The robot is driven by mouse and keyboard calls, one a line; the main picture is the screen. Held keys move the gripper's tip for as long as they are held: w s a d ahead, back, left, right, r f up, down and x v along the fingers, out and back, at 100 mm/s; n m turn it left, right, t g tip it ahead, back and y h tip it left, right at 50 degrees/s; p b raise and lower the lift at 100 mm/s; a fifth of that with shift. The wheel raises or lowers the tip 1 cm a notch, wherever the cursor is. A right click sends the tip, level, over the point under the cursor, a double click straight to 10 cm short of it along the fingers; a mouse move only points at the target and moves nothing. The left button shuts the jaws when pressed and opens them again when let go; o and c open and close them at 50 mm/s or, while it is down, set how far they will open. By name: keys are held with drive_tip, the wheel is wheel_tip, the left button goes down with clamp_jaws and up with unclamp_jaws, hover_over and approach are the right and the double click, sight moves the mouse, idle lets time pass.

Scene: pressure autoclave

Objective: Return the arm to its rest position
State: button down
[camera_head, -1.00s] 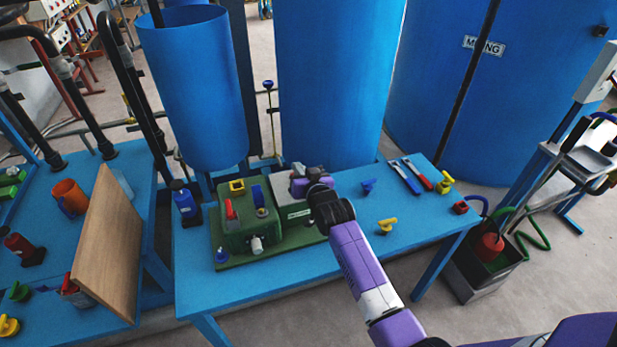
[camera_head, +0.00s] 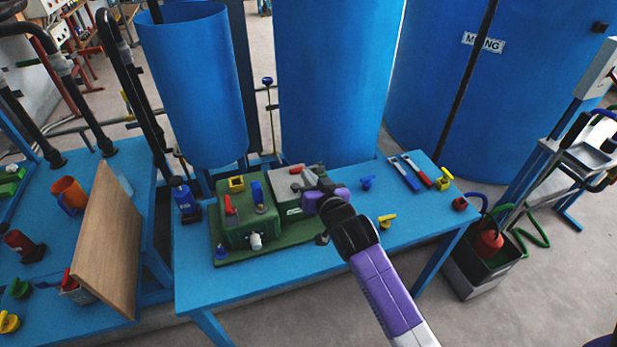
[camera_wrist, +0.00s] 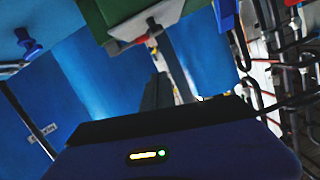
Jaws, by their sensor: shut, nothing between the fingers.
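My gripper (camera_head: 309,178) is shut and empty at the end of my purple and black arm. In the head view it shows over the right end of the green pressure unit (camera_head: 247,232). I cannot tell whether it touches the unit. In the wrist view, the dark fingers of my gripper (camera_wrist: 157,92) show close together, with nothing held. The arm reaches in from the lower right across the blue table (camera_head: 290,275).
A blue tool (camera_head: 405,176), a red tool (camera_head: 417,172) and yellow valve handles (camera_head: 386,221) lie on the table's right. Tall blue tanks (camera_head: 330,80) stand behind it. A wooden board (camera_head: 108,245) leans at left. Open floor (camera_head: 520,300) lies at right.

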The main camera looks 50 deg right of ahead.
idle(0.4)
drive_tip(key=s+a+r+n+t+y, duration=0.1)
drive_tip(key=s+a+r+n+t, duration=0.25)
drive_tip(key=s+a+r, duration=0.35)
drive_tip(key=s+a+f+n+g+y, duration=0.1)
drive_tip(key=s+a+n+y, duration=0.1)
drive_tip(key=s+a, duration=0.8)
drive_tip(key=s+a+n+g+y, duration=0.1)
drive_tip(key=s+a+n+y, duration=0.2)
drive_tip(key=s+a, duration=0.7)
drive_tip(key=s+y, duration=0.2)
drive_tip(key=s, duration=0.3)
drive_tip(key=shift+s+a+f, duration=0.15)
drive_tip(key=shift+a+f, duration=0.2)
